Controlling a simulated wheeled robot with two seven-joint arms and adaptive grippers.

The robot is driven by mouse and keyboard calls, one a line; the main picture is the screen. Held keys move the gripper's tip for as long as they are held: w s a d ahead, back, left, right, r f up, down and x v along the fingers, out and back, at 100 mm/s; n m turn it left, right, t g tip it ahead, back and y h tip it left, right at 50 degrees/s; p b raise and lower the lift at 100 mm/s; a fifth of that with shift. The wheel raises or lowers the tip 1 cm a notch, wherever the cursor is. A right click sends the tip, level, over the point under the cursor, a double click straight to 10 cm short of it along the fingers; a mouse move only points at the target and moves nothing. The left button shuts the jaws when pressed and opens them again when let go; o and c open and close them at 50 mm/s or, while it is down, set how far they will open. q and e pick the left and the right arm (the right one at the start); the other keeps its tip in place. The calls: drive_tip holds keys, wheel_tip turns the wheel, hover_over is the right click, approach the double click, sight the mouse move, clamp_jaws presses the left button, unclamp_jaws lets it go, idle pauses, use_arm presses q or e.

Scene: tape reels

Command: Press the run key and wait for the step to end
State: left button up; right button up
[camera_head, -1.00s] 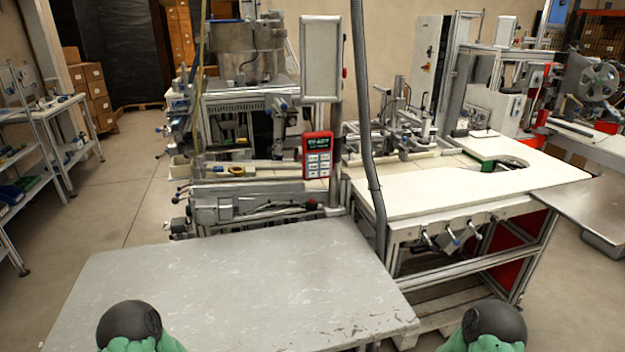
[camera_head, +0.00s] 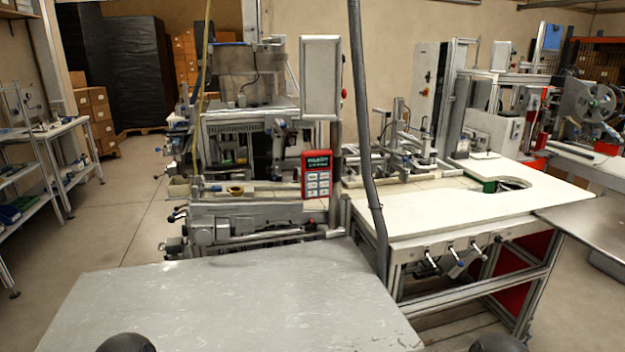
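A red key panel (camera_head: 316,175) stands upright at the middle of the view, beside a grey post on the machine. It has a small dark display with green lettering, too small to read surely, above several white keys (camera_head: 318,184). I cannot tell which of these is the run key. Neither gripper is in view. Only dark rounded parts of my own arms show at the bottom edge, left and right, far from the panel. Nothing touches the panel or covers its keys.
A bare grey metal table (camera_head: 235,305) fills the near foreground. A white worktop (camera_head: 430,210) on an aluminium frame stands to the right. A dark hose (camera_head: 367,140) hangs right of the panel. Shelves (camera_head: 45,165) stand at left, with clear floor (camera_head: 125,210) between.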

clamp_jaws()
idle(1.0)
